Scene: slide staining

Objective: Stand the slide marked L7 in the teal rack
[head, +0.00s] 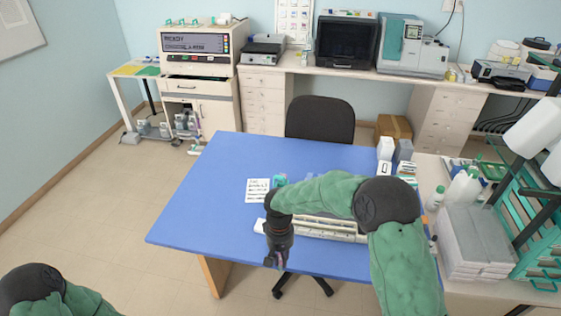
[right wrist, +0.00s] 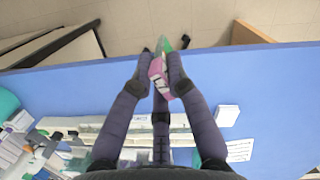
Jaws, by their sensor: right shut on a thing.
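My right gripper (head: 277,262) is over the front edge of the blue table. In the right wrist view its fingertips (right wrist: 161,72) are shut on a slide (right wrist: 158,76) with a pink end and a green part beyond the tips. I cannot read its mark. A small teal object (head: 279,180), possibly the teal rack, stands behind my right forearm, beside a white note; it is partly hidden and its slots cannot be made out. The gripper is apart from it, nearer the front edge. My left arm shows only at the bottom left; its gripper is out of view.
A long white tray (head: 325,230) lies on the blue table (head: 200,205) under my right arm. A written note (head: 258,190) lies left of the teal object. Boxes (head: 385,150), bottles (head: 465,187) and a large teal stand (head: 525,215) crowd the right. The table's left part is clear.

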